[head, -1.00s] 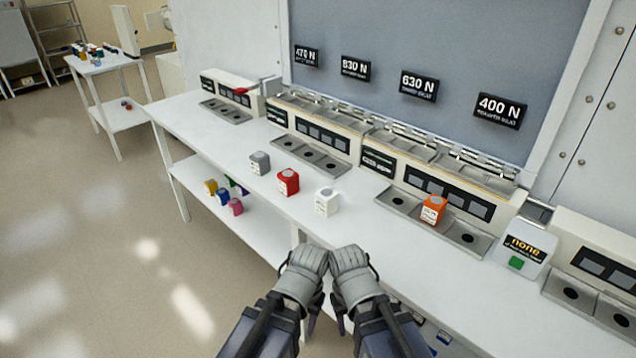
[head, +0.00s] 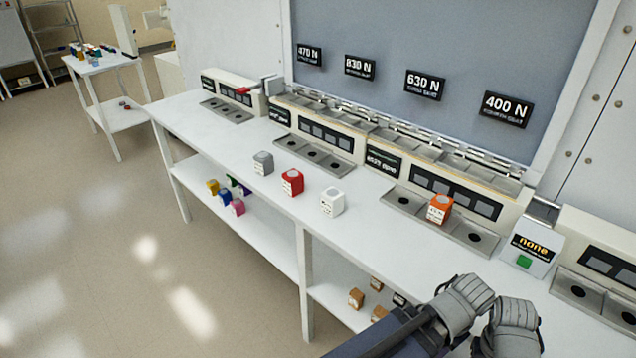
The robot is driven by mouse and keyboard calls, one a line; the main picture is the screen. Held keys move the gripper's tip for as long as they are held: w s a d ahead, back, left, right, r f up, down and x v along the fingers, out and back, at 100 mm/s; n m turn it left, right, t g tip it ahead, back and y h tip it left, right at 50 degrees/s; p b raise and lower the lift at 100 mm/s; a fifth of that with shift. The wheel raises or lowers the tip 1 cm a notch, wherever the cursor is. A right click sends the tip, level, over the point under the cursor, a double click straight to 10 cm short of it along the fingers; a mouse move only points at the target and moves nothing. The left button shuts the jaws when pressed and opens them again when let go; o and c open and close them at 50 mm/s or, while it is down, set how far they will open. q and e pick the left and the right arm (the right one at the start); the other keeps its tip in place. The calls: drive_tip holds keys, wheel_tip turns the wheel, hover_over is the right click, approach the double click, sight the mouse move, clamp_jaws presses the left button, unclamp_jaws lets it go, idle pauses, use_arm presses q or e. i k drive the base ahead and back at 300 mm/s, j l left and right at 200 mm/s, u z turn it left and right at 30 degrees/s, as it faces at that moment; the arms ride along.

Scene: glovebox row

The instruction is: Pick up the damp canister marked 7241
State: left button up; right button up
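Small box-shaped canisters with round lids stand on the white bench: a grey one (head: 263,163), a red one (head: 292,183) and a white one (head: 332,202). An orange canister (head: 439,209) stands on a metal tray strip of a bench unit. Their labels are too small to read, so I cannot tell which is marked 7241 or which is damp. My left gripper (head: 466,302) and my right gripper (head: 513,318) are close together at the lower right, over the bench's front and apart from the canisters. Their fingertips are not clear.
More canisters (head: 238,207) sit on the lower shelf, and brown ones (head: 356,298) sit farther right there. A box with a green button (head: 524,261) reads "none". Panel signs read 470 N, 830 N, 630 N and 400 N (head: 507,109). The bench front (head: 385,255) is clear.

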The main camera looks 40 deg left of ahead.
sight(293, 180)
drive_tip(key=k+j, duration=0.5)
drive_tip(key=j, duration=0.25)
drive_tip(key=k+j, duration=0.2)
drive_tip(key=j, duration=0.15)
